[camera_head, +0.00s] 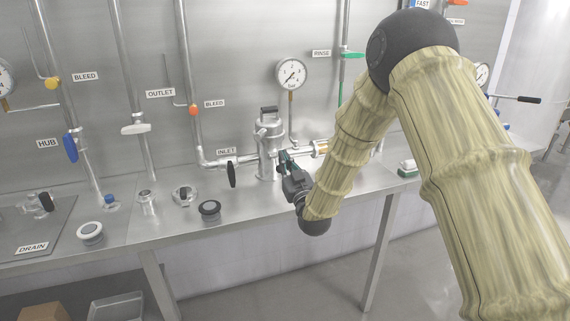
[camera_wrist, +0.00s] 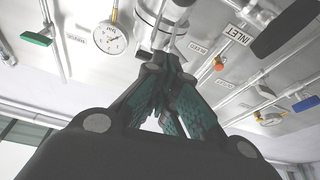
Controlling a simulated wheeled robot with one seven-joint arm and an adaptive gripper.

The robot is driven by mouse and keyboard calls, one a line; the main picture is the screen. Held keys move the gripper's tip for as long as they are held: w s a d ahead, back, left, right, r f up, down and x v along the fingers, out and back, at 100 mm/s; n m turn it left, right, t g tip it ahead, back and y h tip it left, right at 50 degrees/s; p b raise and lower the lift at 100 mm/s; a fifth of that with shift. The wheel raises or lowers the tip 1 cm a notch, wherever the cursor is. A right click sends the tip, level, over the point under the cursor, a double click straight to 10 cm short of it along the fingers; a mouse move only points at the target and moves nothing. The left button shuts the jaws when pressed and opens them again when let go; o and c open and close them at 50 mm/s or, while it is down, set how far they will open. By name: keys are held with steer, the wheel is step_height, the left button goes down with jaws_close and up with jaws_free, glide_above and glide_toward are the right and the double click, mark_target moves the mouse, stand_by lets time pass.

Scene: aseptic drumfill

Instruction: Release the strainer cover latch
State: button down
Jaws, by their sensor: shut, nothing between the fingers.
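The strainer (camera_head: 267,150) is an upright steel housing on the pipe line in the middle of the head view. A dark latch handle (camera_head: 269,110) sits on top of its cover. My gripper (camera_head: 284,158) is at the strainer's right front side, below the cover level. In the wrist view my gripper (camera_wrist: 163,68) has its fingertips together, with nothing seen between them. The steel strainer body (camera_wrist: 160,32) lies just beyond the fingertips there. I cannot tell whether they touch it. The latch handle is not clearly visible in the wrist view.
A black inlet handle (camera_head: 232,174) stands left of the strainer. A pressure gauge (camera_head: 291,74) and a green rinse handle (camera_head: 353,55) are above and to the right. Small fittings, such as a black-topped one (camera_head: 210,209), stand on the steel bench (camera_head: 185,226).

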steer(key=s+d+f+b, duration=0.1)
steer(key=s+d+f, duration=0.1)
steer(key=s+f, duration=0.3)
step_height(320, 180, down, 2)
steer(key=shift+s+f+b, duration=0.2)
steer(key=shift+s+b, duration=0.1)
steer(key=shift+s, duration=0.1)
steer(key=shift+d+f, duration=0.1)
